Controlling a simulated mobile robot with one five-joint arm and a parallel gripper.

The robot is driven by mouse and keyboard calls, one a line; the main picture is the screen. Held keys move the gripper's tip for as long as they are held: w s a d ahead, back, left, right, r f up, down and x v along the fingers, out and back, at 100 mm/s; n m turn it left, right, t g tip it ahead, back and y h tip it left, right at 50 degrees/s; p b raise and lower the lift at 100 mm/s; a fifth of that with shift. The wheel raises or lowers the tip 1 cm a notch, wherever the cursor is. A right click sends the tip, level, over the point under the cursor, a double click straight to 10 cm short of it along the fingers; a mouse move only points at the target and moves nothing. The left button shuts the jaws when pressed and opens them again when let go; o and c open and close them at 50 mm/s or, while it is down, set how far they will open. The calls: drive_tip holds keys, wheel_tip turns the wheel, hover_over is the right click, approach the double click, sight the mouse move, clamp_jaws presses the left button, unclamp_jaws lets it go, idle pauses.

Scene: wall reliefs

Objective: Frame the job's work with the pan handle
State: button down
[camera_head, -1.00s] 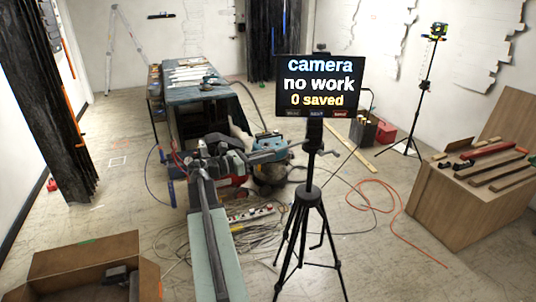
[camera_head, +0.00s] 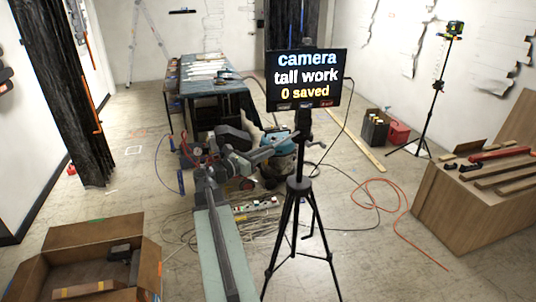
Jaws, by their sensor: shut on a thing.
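A black camera tripod (camera_head: 300,215) stands upright in the middle of the room. On top is a dark screen (camera_head: 305,80) reading "camera", "tall work", "0 saved". The pan handle (camera_head: 290,137) is a thin dark bar reaching left from the tripod head below the screen. My gripper (camera_head: 272,146) is at the end of my arm, left of the tripod head, shut on the pan handle. The jaws are small and partly lost against the teal machine behind. Which wall work the camera points at cannot be told.
A cloth-covered table (camera_head: 205,90) stands behind. Cables (camera_head: 180,225) and a red hose (camera_head: 385,205) lie on the floor. A wooden box (camera_head: 455,205) with bars on top is right, an open cardboard box (camera_head: 85,245) front left.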

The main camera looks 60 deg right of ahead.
drive_tip(key=shift+w, duration=0.1)
drive_tip(key=c, duration=1.2)
unclamp_jaws()
drive_tip(key=shift+r, duration=0.1)
drive_tip(key=shift+d, duration=0.1)
drive_tip(key=v, duration=0.7)
drive_tip(key=shift+a, duration=0.35)
drive_tip(key=shift+w, duration=0.1)
